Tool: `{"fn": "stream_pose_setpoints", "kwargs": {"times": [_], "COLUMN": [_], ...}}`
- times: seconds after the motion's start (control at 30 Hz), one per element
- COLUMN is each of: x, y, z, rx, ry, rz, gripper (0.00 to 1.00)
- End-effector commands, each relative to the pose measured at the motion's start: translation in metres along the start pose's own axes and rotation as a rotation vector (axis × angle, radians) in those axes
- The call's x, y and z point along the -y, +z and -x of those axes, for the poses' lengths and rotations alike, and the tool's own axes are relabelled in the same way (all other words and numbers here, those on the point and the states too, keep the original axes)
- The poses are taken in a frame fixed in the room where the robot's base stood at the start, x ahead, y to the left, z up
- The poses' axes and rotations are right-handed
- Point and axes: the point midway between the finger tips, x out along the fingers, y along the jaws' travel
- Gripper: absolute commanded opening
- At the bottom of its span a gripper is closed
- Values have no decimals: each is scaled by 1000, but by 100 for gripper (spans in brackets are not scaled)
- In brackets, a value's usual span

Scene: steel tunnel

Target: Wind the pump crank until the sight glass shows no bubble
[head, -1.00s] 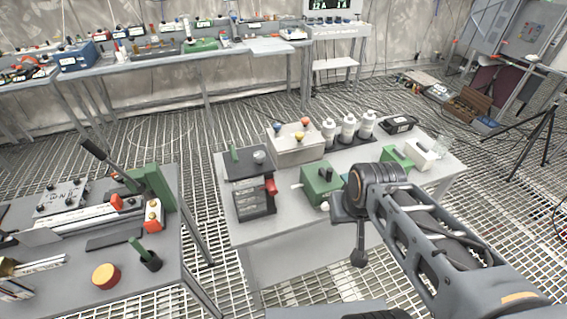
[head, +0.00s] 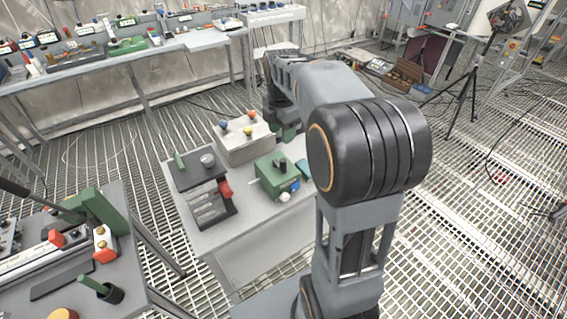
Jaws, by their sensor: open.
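A green box (head: 272,178) with a black piece on top and blue and white fittings at its lower right stands on the middle table (head: 232,232). I cannot tell which part is the pump crank, and no sight glass or bubble can be made out. My gripper (head: 283,122) is open at the far end of my arm, pointing down over the table's back part; its fingers are barely distinguishable.
A beige box (head: 240,146) with coloured knobs stands behind. My arm hides the table's right part. A bench (head: 150,60) runs along the back wall; another table (head: 125,270) is at lower left. A tripod (head: 465,95) stands right. The right grating floor is mostly open.

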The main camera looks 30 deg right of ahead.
Motion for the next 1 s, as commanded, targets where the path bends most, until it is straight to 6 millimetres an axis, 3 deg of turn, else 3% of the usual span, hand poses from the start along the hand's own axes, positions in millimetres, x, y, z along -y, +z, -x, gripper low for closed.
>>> {"fn": "stream_pose_setpoints", "kwargs": {"times": [0.23, 0.7, 1.0], "x": [-4, -2, -2], "y": [8, 7, 7], "z": [-20, -106, -135], "rx": [-7, -7, -6], "ry": [-16, -15, -13], "rz": [81, 78, 78], "gripper": [49, 49, 49]}}
